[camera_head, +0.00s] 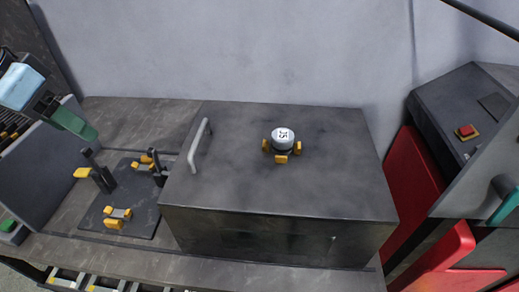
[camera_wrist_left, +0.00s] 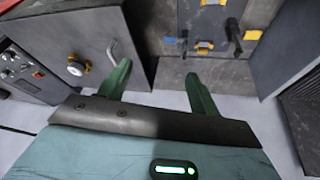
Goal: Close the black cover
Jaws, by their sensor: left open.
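The black cover (camera_head: 330,185) is a dark box-shaped hood with a flat, level top on the workbench. It also shows at the upper left of the left wrist view (camera_wrist_left: 60,30). A pale bar handle (camera_head: 199,146) is near the left edge of its top; it also shows in the left wrist view (camera_wrist_left: 112,52). My left gripper (camera_head: 82,128) is left of the cover, apart from it. In the left wrist view its green fingers (camera_wrist_left: 160,88) are spread with nothing between them. A teal part of my right gripper (camera_head: 506,203) shows at the right edge, cut off by the frame.
Left of the cover lies a dark plate (camera_head: 125,222) with yellow-tipped clamps. At the right are red panels (camera_head: 412,185) and a console with a red button (camera_head: 466,131). A grey wall stands behind.

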